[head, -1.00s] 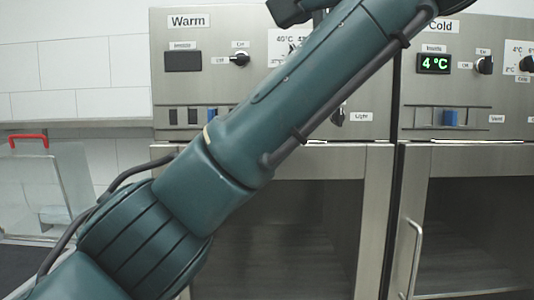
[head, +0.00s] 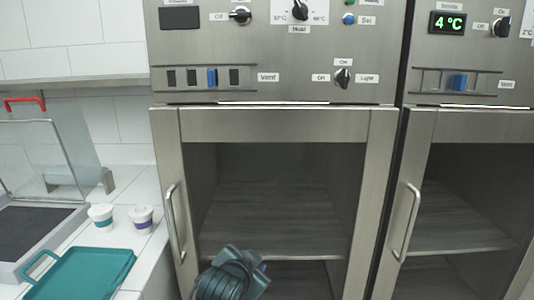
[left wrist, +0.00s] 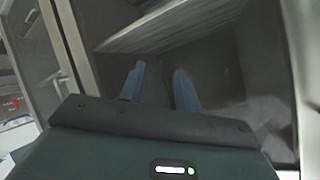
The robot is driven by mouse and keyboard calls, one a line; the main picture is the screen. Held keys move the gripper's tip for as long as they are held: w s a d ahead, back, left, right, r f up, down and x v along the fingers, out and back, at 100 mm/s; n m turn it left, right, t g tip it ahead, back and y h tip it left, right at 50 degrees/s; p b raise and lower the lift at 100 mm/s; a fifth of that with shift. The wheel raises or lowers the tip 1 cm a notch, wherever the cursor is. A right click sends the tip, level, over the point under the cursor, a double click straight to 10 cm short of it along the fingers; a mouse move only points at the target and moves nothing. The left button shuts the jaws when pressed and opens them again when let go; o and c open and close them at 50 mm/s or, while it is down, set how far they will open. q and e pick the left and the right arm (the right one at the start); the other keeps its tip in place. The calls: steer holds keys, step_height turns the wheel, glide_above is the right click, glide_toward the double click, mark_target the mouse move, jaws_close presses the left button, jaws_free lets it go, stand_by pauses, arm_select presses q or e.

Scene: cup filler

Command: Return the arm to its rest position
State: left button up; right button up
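Part of my arm (head: 232,275) shows low in the head view, in front of the warm cabinet's glass door (head: 275,125); no gripper can be made out there. In the left wrist view my left gripper (left wrist: 159,84) shows two blue fingers with a gap between them and nothing held. It points toward a grey cabinet interior with a shelf (left wrist: 150,27), seen beyond the fingers. My right gripper is not in view.
The control panel (head: 200,50) is unobstructed above the doors. The cold cabinet (head: 480,125), reading 4 °C, stands at right. At left are two lidded cups (head: 101,217) (head: 141,219), a teal tray (head: 85,273) and a red-handled clear guard (head: 24,101).

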arm_select(q)
steer(key=s+a+f+n+p, duration=0.1)
steer(key=s+a+f+n, duration=0.3)
steer(key=s+f, duration=0.75)
steer(key=s+a+f+n, duration=0.1)
steer(key=s+a+f, duration=0.1)
steer(key=s, duration=0.6)
steer(key=s+a+f+n+g+p, duration=0.1)
steer(key=s+a+f, duration=0.2)
steer(key=s+a, duration=0.2)
steer(key=s, duration=0.3)
steer(key=shift+s, duration=0.4)
